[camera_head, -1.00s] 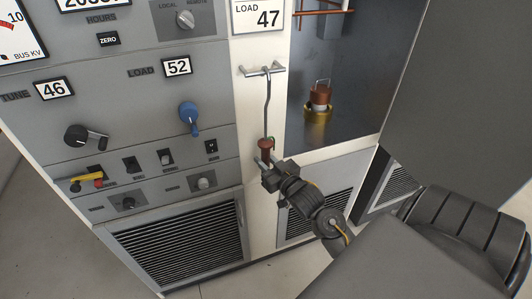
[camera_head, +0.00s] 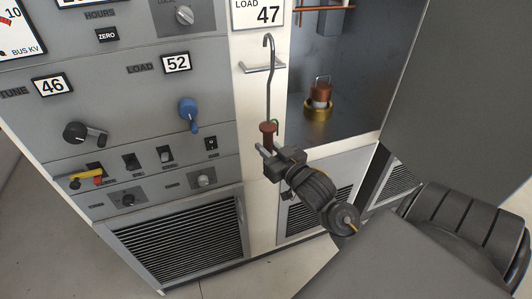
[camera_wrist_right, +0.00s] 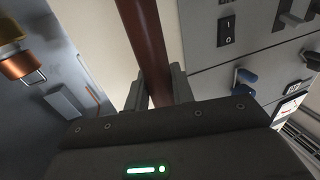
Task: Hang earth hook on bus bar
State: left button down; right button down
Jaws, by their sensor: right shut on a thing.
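The earth hook (camera_head: 269,85) is a thin grey rod with a curved top and a red-brown handle (camera_head: 268,136). My right gripper (camera_head: 265,151) is shut on the handle and holds the hook upright in front of the white panel. The handle also shows between the fingers in the right wrist view (camera_wrist_right: 149,45). The hook's curved top stands above the metal holder bar (camera_head: 262,68) and looks clear of it. My left gripper is not in view.
The open bay to the right holds a copper-and-brass part with a wire bail (camera_head: 319,99). A large grey door (camera_head: 458,95) stands at the right. Left of the hook is a panel with a blue knob (camera_head: 188,112) and several switches.

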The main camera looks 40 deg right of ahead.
jog(key=s+a+r, duration=0.1)
jog(key=s+r, duration=0.1)
jog(key=s+a+r+p, duration=0.1)
jog(key=s, duration=0.1)
jog(key=shift+a+r, duration=0.2)
jog(key=shift+r, duration=0.15)
jog(key=shift+s+a+r+p, duration=1.05)
jog(key=shift+s+a+p, duration=0.45)
jog(key=shift+s+p, duration=1.45)
jog(key=w+a+r+y, duration=0.1)
jog(key=w+a+r, duration=0.2)
jog(key=w+a, duration=0.6)
jog(key=shift+a+n+p, duration=0.4)
jog(key=shift+a+p, duration=0.05)
jog(key=shift+a, duration=0.1)
